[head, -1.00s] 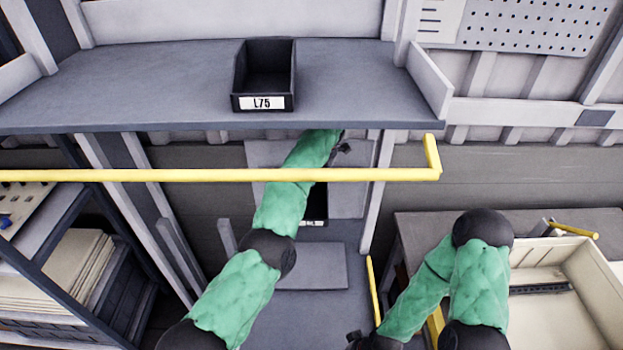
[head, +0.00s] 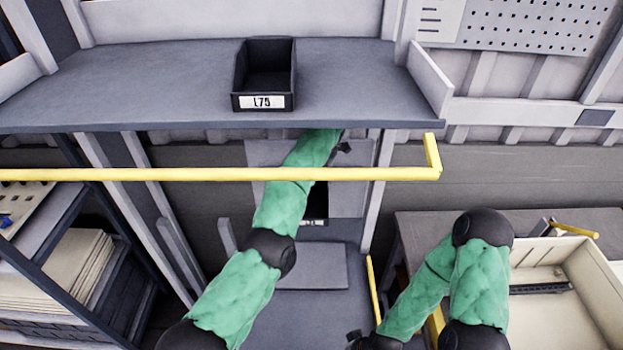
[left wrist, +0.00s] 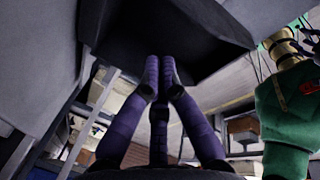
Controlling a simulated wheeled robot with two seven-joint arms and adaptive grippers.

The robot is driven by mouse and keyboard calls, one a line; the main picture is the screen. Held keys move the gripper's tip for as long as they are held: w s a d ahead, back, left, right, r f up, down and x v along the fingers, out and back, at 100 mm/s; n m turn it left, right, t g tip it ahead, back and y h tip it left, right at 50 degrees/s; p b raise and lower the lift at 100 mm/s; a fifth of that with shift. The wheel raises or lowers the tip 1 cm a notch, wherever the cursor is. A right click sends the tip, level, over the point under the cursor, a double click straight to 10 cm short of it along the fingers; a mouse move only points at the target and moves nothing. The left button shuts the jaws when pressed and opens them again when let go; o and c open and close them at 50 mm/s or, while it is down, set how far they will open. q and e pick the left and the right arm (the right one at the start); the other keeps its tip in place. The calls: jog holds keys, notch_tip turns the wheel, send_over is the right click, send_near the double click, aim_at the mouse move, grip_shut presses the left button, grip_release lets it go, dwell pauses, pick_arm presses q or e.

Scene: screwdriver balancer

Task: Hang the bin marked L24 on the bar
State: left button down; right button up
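The yellow bar (head: 200,175) runs across the head view in front of the upper shelf, with an upturned right end. A black bin (head: 318,200) shows partly behind my left forearm, below the shelf; its white label is mostly hidden and unreadable. In the left wrist view a dark bin (left wrist: 150,40) fills the upper middle. My left gripper (left wrist: 160,72) has its fingertips close together at the bin's edge, apparently pinching its wall. The head view hides this gripper. My right gripper is below the head view's bottom edge. Another black bin, marked L75 (head: 263,103), stands on the shelf.
The upper grey shelf (head: 150,85) overhangs my left arm. A cream crate (head: 590,275) stands on a bench at right. A rack with stacked boards (head: 65,270) is at left. Upright posts (head: 376,190) flank the space below the shelf.

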pick_arm(q)
jog(key=shift+s+d+b+x, duration=0.1)
jog(key=shift+d+b+x, duration=0.05)
jog(key=shift+b+x, duration=0.65)
jog(key=shift+s+d+b+x, duration=0.1)
jog(key=shift+d+b+x, duration=0.05)
jog(key=shift+b+x, duration=0.65)
jog(key=shift+s+d+b+x, duration=0.1)
jog(key=shift+d+b+x, duration=0.05)
jog(key=shift+b+x, duration=0.65)
dwell(1.9)
jog(key=shift+r, duration=0.1)
dwell(0.5)
jog(key=p+v, duration=0.2)
jog(key=v, duration=0.1)
jog(key=a+p+v, duration=0.1)
jog(key=shift+w+d+r+p, duration=0.2)
jog(key=shift+r+p, duration=0.15)
jog(key=shift+r, duration=0.15)
dwell(0.5)
